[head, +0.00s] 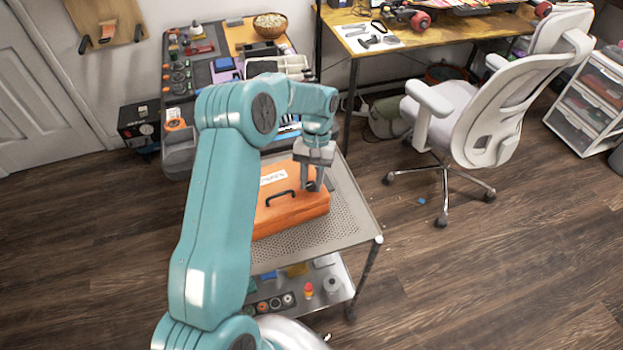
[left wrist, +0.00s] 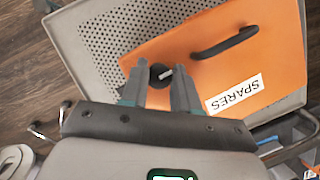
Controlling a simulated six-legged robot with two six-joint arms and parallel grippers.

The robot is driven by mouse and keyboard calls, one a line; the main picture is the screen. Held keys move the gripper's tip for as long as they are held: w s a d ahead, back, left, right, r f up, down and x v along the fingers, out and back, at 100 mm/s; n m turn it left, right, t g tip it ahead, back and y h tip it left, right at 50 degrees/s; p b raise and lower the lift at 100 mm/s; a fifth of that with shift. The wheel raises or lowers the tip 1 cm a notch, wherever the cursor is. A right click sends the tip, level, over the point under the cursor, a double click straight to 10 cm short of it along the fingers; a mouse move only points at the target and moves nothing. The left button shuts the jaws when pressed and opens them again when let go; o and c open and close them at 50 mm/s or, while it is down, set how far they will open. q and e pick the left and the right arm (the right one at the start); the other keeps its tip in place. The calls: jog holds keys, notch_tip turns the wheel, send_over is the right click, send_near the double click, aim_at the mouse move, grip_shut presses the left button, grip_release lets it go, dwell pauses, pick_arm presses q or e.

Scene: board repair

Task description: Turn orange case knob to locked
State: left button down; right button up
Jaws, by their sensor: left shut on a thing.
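The orange case (head: 291,212) lies on the perforated top of a metal cart, with a black handle and a white label. In the left wrist view the case (left wrist: 215,52) shows its "SPARES" label, and a dark round knob (left wrist: 160,74) with a pale pointer mark sits near its edge. My left gripper (head: 314,181) reaches down over the right part of the case. In the left wrist view its fingers (left wrist: 160,80) stand on either side of the knob, shut on it. The knob is mostly hidden in the head view. My right gripper is not in view.
The cart top (head: 345,205) has bare room around the case. Its lower shelf (head: 333,288) holds small parts. A white office chair (head: 490,95) stands to the right. A crowded workbench (head: 215,75) stands behind the cart.

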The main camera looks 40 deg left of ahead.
pick_arm(q)
jog(key=c, duration=0.8)
grip_release()
jog(key=shift+p+v, duration=0.85)
jog(key=shift+v, duration=7.35)
jog(key=shift+f, duration=0.1)
